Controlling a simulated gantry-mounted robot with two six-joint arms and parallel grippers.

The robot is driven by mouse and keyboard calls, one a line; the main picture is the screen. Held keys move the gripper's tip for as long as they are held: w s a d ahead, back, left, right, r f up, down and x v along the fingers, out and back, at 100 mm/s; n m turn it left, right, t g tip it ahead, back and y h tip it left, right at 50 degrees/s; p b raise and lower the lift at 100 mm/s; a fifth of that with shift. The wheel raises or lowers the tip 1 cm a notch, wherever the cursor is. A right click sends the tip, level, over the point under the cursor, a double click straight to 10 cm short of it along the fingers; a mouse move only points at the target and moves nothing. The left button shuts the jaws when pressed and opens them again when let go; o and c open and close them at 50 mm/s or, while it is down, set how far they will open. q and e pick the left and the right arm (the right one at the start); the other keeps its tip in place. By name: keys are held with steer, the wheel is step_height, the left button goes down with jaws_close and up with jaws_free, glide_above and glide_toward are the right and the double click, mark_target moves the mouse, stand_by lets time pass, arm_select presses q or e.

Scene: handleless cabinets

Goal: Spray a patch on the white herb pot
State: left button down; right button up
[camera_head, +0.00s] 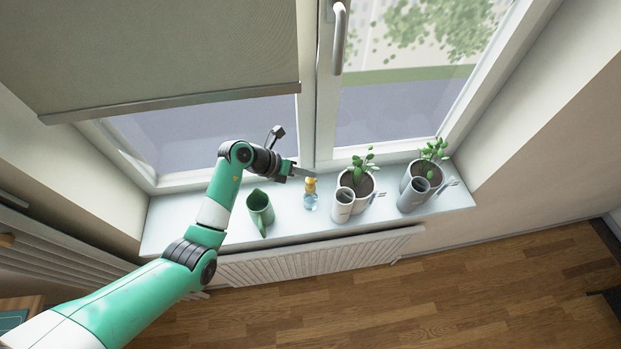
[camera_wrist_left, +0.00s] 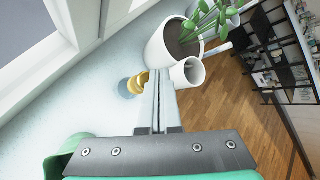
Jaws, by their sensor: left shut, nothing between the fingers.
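The white herb pot (camera_head: 356,190) stands on the windowsill with a green plant in it. It also shows at the top of the left wrist view (camera_wrist_left: 160,48). A small spray bottle (camera_head: 311,197) with a yellow top and a clear bluish body stands upright on the sill, left of the pot. My left gripper (camera_head: 312,172) is shut and empty, at the bottle's top and left of the pot. I cannot tell whether it touches the bottle. My right gripper is not in view.
A green watering can (camera_head: 260,211) stands left of the bottle. A white cylinder (camera_head: 343,204) stands in front of the white pot. A grey pot (camera_head: 415,185) with a plant and a grey cylinder (camera_head: 413,195) stand at right. The window handle (camera_head: 340,38) and blind (camera_head: 150,50) are above.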

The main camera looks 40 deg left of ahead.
mark_target(307, 182)
arm_select(q)
steer(key=shift+f, duration=0.1)
steer(key=shift+f, duration=0.4)
steer(key=shift+f+b, duration=0.3)
steer(key=shift+f, duration=0.4)
stand_by(0.5)
steer(key=shift+r, duration=0.1)
steer(key=shift+r+p, duration=1.05)
steer(key=shift+p, duration=0.35)
step_height(307, 182, up, 6)
steer(key=p, duration=0.7)
